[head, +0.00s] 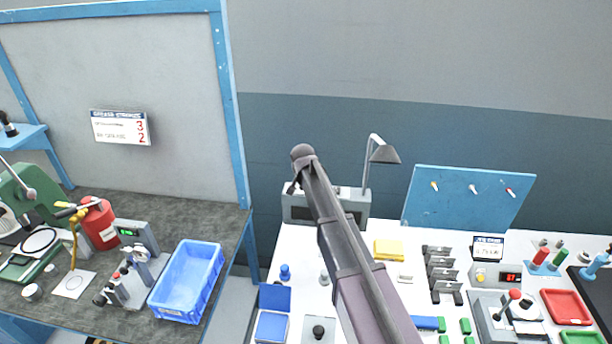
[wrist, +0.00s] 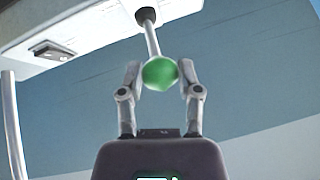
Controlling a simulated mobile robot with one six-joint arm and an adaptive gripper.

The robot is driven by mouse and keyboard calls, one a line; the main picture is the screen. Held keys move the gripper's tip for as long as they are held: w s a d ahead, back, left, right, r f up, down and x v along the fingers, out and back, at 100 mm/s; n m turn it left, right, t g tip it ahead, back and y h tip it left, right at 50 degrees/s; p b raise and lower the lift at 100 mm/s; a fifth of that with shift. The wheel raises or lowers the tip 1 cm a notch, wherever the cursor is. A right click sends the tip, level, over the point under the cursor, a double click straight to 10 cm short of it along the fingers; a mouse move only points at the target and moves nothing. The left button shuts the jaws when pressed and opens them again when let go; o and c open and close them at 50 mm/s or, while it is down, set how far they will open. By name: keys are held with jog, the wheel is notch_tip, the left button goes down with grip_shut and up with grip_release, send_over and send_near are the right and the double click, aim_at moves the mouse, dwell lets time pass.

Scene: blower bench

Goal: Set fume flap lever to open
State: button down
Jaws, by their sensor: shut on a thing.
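The lever shows in the wrist view as a green ball knob (wrist: 160,73) on a thin grey rod (wrist: 153,40). The rod runs up to a dark pivot (wrist: 146,15) at the edge of a white surface. My gripper (wrist: 160,80) has one finger on each side of the green knob and is shut on it. In the head view my arm rises from the bottom across the middle of the picture. I cannot make out the lever or its markings there.
A desk lamp (head: 382,154) stands beside my arm at the back of the white bench (head: 290,242). A blue board (head: 470,200) leans behind the bench. A blue crate (head: 187,282) stands on the left table. A pale post (wrist: 12,125) rises at left in the wrist view.

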jog(key=shift+s+f, duration=0.2)
jog(key=shift+s, duration=0.35)
jog(key=shift+c, duration=1.4)
grip_release()
jog(key=shift+w, duration=0.1)
